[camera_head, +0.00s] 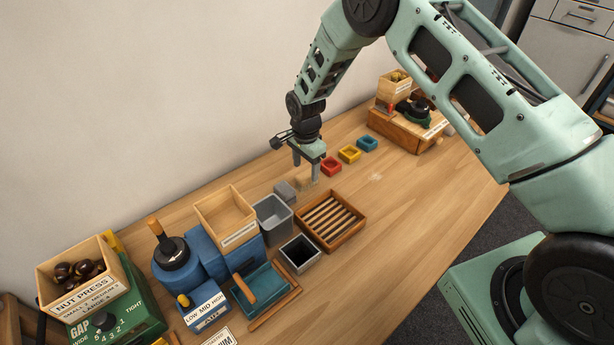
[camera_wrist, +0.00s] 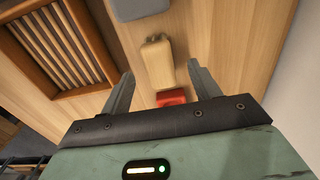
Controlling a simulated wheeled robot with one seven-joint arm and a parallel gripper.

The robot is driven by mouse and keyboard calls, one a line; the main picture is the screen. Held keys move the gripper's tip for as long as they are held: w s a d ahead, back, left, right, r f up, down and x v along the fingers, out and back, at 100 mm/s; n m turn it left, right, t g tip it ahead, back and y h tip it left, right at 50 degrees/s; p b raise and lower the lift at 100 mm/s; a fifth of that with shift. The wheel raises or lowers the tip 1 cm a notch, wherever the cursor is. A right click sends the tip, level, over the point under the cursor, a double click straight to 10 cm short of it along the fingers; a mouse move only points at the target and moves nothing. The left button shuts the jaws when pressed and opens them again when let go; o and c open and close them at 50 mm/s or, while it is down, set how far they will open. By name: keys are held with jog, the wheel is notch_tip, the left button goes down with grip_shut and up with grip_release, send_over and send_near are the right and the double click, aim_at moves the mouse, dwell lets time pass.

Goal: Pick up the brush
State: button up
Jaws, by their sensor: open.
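A small pale tan block-like piece, which looks like the brush (camera_head: 304,184), lies on the table below my gripper, beside a grey block (camera_head: 285,190). In the wrist view the brush (camera_wrist: 157,64) lies between the two fingers, with its narrower end toward the top. My gripper (camera_head: 306,174) points down with its fingers apart and nothing held. In the wrist view my gripper (camera_wrist: 161,70) has one finger on each side of the brush, with gaps. I cannot tell how far the fingertips are above the table.
A red tray (camera_head: 331,166), a yellow tray (camera_head: 349,154) and a blue tray (camera_head: 367,144) stand behind the gripper. A slatted wooden tray (camera_head: 357,236) and a grey bin (camera_head: 273,219) stand in front. The wall is close behind; the table's right front is clear.

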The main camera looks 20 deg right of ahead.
aim_at(307, 174)
jog(key=shift+d+f+p, duration=0.15)
jog(key=shift+f+p, duration=0.65)
jog(key=shift+f, duration=1.1)
jog(key=c, duration=1.2)
jog(key=shift+o, duration=0.2)
jog(key=shift+r, duration=0.15)
notch_tip(307, 174, up, 10)
jog(key=b, duration=0.4)
